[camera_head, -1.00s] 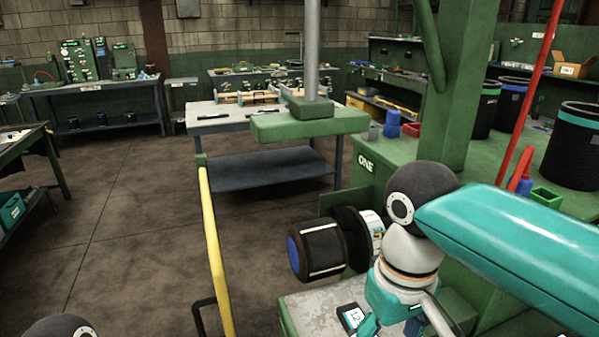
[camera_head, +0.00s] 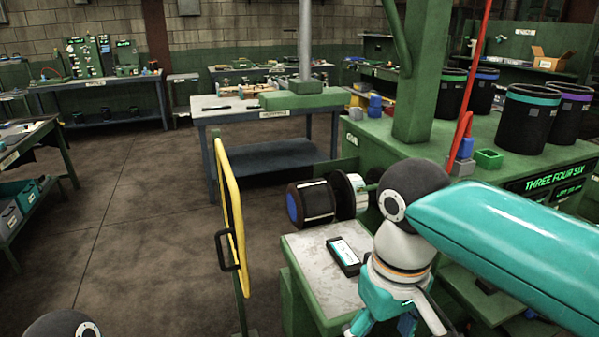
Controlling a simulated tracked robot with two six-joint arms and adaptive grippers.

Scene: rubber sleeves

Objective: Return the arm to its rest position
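My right arm comes in from the right, with a large teal link and a dark round joint. Its teal and grey gripper (camera_head: 378,308) points down at the bottom of the picture, in front of the green machine's grey metal plate (camera_head: 325,285). The fingertips are cut off or too unclear to show whether they are open. I see nothing held in it. Of my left arm only a dark round joint shows at the bottom left edge; its gripper is out of view.
A dark roller with a blue end (camera_head: 310,203) sits behind the plate. A small black device (camera_head: 344,255) lies on the plate. A yellow rail (camera_head: 230,215) stands left of it. Black bins (camera_head: 528,120) stand on the green machine.

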